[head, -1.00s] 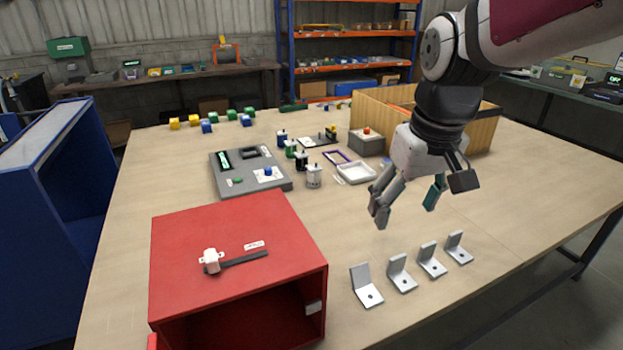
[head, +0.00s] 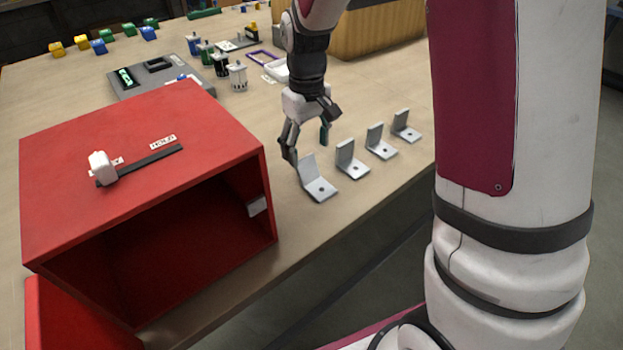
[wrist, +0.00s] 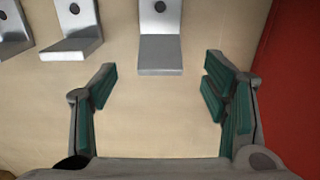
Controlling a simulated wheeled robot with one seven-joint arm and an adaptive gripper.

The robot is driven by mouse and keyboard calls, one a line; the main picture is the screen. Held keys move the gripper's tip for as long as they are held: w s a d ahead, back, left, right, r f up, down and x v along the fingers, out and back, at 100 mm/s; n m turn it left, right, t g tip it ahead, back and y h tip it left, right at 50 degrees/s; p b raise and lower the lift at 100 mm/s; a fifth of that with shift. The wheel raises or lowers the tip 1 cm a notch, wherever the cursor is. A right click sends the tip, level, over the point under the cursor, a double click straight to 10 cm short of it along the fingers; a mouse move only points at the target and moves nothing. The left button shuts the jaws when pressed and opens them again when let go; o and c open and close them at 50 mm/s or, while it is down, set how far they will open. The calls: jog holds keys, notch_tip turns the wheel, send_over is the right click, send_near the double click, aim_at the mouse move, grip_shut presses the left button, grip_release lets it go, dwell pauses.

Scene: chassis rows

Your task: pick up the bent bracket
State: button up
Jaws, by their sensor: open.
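Several grey L-shaped brackets stand in a row on the table, each with a holed flange and an upright leaf. The nearest bracket (head: 318,187) is beside the red box; others are a second (head: 350,168), a third (head: 379,150) and a farthest (head: 405,132). I cannot tell for sure which is the bent one. My gripper (head: 307,147) is open and empty, pointing down just behind the nearest bracket. In the wrist view, that bracket (wrist: 160,40) lies centred beyond my open fingertips (wrist: 160,85), not between them.
A red box (head: 150,130) with an open front stands left of the brackets; its wall (wrist: 295,90) is close to one finger. A wooden crate (head: 380,30) stands behind. The table's front edge runs close to the brackets. A grey fixture board (head: 150,85) is farther back.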

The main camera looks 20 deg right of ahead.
aim_at(308, 169)
notch_tip(308, 169, down, 8)
jog(key=shift+s+r+b, duration=0.15)
jog(key=shift+r+b, duration=0.05)
jog(key=shift+b, duration=0.6)
jog(key=c, duration=1.4)
